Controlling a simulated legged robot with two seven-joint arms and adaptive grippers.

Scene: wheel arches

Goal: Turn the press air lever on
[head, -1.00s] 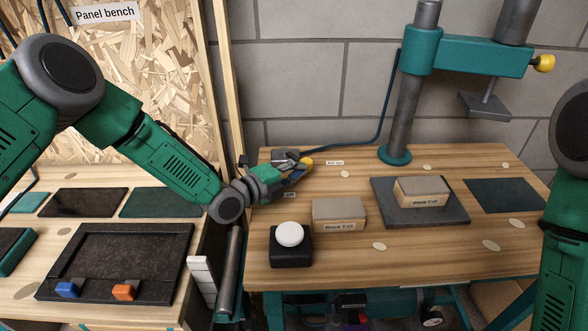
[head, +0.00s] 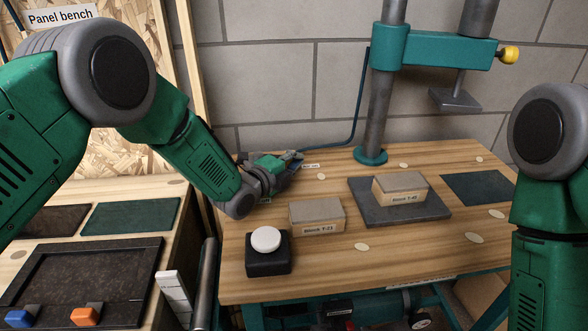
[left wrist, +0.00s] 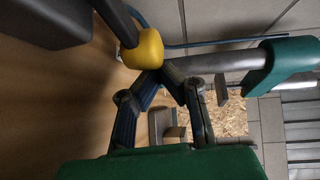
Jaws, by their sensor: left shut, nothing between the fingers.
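The press air lever shows in the left wrist view as a dark bar with a yellow knob (left wrist: 145,48) on its end. In the head view the lever is hidden behind my left gripper. My left gripper (head: 290,162) is at the back left corner of the press table, close to a small white label (head: 311,166). In the left wrist view its fingertips (left wrist: 163,72) meet, with nothing between them, right by the yellow knob. I cannot tell whether they touch it. My right gripper is out of view.
A white button on a black box (head: 266,239) and block T-21 (head: 317,216) stand in front of the gripper. Another block (head: 400,187) sits on a dark plate under the press (head: 435,50). A blue hose (head: 357,100) runs along the wall. The panel bench (head: 185,195) is at left.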

